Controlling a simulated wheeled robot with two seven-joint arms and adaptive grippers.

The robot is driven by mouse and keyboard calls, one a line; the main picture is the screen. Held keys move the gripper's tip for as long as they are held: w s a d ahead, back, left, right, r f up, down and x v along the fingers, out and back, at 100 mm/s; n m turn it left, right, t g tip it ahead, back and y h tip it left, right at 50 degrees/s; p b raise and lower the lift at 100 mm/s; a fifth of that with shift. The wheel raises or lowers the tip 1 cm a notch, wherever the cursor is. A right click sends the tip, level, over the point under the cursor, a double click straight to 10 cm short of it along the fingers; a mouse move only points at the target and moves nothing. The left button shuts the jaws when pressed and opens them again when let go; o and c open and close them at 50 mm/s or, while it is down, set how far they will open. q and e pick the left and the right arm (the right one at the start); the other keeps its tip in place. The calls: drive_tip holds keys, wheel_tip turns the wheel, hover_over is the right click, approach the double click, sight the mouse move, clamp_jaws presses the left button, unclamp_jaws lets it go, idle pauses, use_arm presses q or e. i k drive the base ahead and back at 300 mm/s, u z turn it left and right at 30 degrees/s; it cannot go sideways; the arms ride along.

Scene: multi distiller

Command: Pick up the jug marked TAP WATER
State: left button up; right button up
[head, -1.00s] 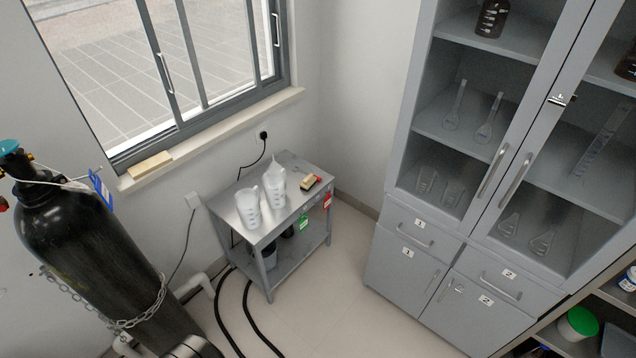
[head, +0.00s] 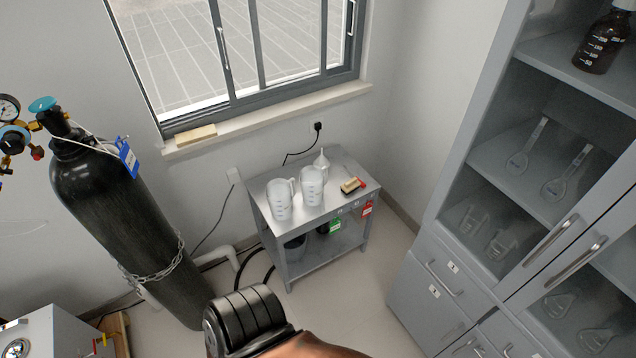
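Two translucent white jugs with dark graduation marks stand upright on the top of a small grey metal cart: a left jug (head: 280,200) and a right jug (head: 312,187). They stand close together, and their handles are partly visible. No TAP WATER wording can be read on either jug from here. A green tag (head: 335,226) and a red tag (head: 367,208) hang at the cart's (head: 322,217) front edge. Neither of my grippers is in view.
A funnel-like vessel (head: 321,161) and a small tan-and-red item (head: 352,185) share the cart top. A black gas cylinder (head: 120,215) stands left. A grey cabinet (head: 410,300) stands right. A black ribbed object (head: 246,318) with a brown part lies in front. Floor between cart and cabinet is clear.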

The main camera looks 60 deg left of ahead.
sight(312, 180)
drive_tip(key=u, duration=0.6)
drive_tip(key=i, duration=0.85)
drive_tip(key=u, duration=0.8)
